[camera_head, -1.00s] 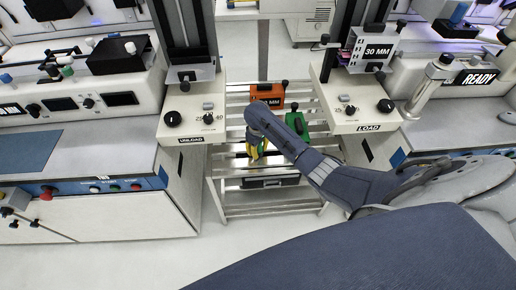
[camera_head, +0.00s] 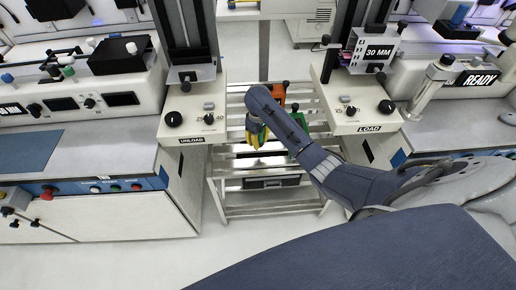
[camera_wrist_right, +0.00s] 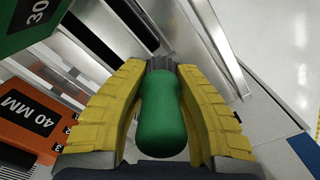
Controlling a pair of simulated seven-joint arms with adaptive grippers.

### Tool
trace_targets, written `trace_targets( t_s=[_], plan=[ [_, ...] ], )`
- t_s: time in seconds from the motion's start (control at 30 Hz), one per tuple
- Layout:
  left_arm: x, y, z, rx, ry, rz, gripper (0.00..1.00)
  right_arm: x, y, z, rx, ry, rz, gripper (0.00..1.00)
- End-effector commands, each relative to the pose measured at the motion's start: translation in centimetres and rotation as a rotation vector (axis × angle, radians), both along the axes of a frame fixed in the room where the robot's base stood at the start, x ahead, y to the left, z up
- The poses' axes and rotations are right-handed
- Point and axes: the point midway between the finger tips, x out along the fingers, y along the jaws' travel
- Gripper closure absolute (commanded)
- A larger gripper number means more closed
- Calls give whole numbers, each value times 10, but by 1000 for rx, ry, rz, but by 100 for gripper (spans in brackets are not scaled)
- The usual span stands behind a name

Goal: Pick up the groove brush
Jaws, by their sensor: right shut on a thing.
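The groove brush shows in the right wrist view as a rounded green handle (camera_wrist_right: 162,115) with a dark ribbed collar at its far end; any bristles are hidden. My right gripper (camera_wrist_right: 160,85), with yellow ribbed fingers, is shut on the handle, one finger on each side. In the head view the right gripper (camera_head: 256,137) is over the slatted rack between the two machines, mostly covered by my forearm, and the brush cannot be made out there. My left gripper is not in view.
An orange 40 MM box (camera_wrist_right: 30,125) and a green box (camera_wrist_right: 30,20) sit beside the gripper on the metal rack (camera_head: 270,210). The UNLOAD unit (camera_head: 193,125) stands left of the rack, the LOAD unit (camera_head: 360,115) right. White floor is open in front.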

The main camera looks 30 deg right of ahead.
Motion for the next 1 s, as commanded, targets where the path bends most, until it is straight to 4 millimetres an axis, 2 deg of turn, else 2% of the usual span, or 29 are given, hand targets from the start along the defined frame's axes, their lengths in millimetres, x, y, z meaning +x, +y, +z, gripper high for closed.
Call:
trace_targets(
  t_s=[0.1,0.4,0.6,1.0],
  plan=[
    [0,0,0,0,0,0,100,1,-1,31,-1,-5,2,100],
    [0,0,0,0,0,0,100,1,-2,86,-4,-5,2,100],
    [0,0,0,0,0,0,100,2,-2,109,-4,-7,2,100],
    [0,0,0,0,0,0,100,3,3,131,-3,-5,0,100]
  ],
)
